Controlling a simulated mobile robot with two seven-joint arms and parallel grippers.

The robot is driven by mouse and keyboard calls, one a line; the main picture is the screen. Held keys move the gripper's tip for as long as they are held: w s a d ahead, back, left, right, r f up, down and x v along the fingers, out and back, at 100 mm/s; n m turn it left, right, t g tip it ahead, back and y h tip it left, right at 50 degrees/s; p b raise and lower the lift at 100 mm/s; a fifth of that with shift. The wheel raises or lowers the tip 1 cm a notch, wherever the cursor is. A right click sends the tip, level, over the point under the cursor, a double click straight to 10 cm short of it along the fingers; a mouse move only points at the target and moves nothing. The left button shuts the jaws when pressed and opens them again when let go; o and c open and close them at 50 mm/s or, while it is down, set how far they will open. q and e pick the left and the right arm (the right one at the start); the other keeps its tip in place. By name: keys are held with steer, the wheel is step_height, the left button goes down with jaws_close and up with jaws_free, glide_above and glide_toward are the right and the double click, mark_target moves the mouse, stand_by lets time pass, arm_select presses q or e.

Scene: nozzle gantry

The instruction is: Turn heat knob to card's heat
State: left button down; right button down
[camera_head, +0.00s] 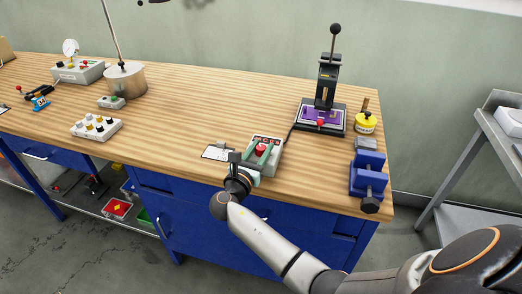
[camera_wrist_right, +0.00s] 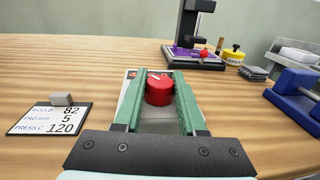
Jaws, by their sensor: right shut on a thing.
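The heat knob (camera_head: 261,149) is a red round knob on top of a pale control box (camera_head: 274,160) near the bench's front edge. My right gripper (camera_head: 259,153) reaches it from the front. In the right wrist view its green fingers stand on either side of the red knob (camera_wrist_right: 159,91), shut on it. The box's display (camera_head: 267,139) shows reddish digits too small to read. The card (camera_head: 214,153) lies left of the box. In the wrist view the card (camera_wrist_right: 48,119) reads MOULD 82, PAD mm 5, PRESS C 120. My left gripper is not in view.
A black press (camera_head: 327,84) with a purple plate stands behind the box. A yellow pot (camera_head: 366,123) and a blue vise (camera_head: 367,175) are to the right. A knobbed white box (camera_head: 96,128) and a metal cylinder (camera_head: 125,81) stand left. Bare wood lies between.

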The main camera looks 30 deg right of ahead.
steer(key=shift+m+g+h, duration=0.5)
steer(key=shift+m+g, duration=0.2)
steer(key=shift+g, duration=0.2)
steer(key=shift+r+g+b, duration=0.1)
steer(key=shift+g+b, duration=0.2)
steer(key=c, duration=0.5)
jaws_free()
